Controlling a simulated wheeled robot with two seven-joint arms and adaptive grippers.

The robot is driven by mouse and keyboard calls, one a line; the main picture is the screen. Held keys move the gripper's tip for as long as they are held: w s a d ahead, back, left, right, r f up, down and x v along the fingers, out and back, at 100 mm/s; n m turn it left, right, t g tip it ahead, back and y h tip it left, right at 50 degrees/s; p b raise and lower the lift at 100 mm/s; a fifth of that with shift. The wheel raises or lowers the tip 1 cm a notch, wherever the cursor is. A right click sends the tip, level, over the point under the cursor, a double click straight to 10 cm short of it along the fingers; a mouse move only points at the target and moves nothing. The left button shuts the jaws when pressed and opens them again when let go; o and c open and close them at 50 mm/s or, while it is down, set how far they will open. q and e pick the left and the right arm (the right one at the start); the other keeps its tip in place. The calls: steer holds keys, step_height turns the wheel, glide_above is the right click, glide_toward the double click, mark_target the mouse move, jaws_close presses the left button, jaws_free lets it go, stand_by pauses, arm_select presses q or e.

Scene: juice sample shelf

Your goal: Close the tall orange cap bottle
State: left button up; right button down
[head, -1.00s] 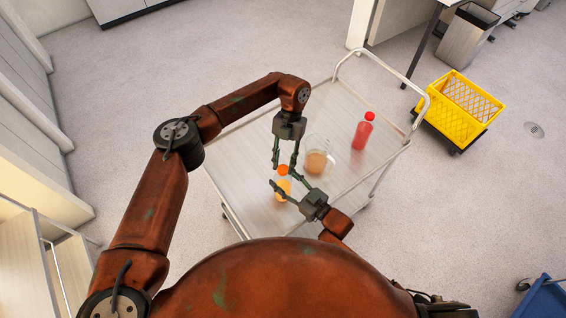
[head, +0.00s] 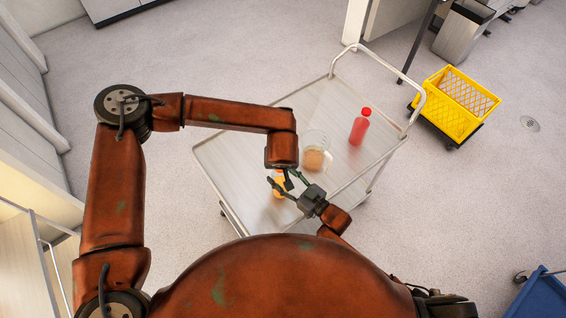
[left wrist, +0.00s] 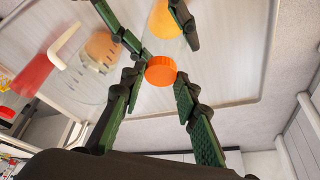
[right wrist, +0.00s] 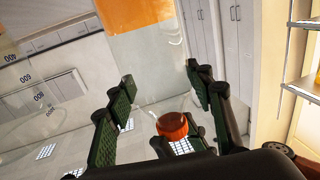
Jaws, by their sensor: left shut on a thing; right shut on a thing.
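The tall bottle (head: 279,188) with orange juice stands near the front edge of the trolley. My right gripper (head: 289,190) is shut on it from the right; its clear upper part (right wrist: 150,50) shows in the right wrist view. The orange cap (left wrist: 160,70) lies between the fingertips of my left gripper (left wrist: 160,88), which is shut on it. In the right wrist view the cap (right wrist: 172,125) is in line with the bottle's neck end; I cannot tell whether they touch.
On the trolley (head: 235,165) a clear beaker (head: 314,157) with orange juice stands close behind the right gripper. A red bottle (head: 359,130) stands further right. The trolley's left part is clear. A yellow crate (head: 455,105) stands on the floor at right.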

arm_select(q)
steer(key=m, duration=0.2)
steer(key=m+h, duration=0.2)
steer(key=m, duration=0.1)
steer(key=shift+w+a+m, duration=0.1)
steer(key=shift+a+m, duration=0.2)
steer(key=shift+a, duration=0.05)
steer(key=m+g+h, duration=0.1)
steer(key=m, duration=0.2)
steer(key=shift+m, duration=0.4)
steer(key=o, duration=0.7)
steer(key=shift+r, duration=0.1)
steer(key=shift+r, duration=2.15)
steer(key=shift+c, duration=0.3)
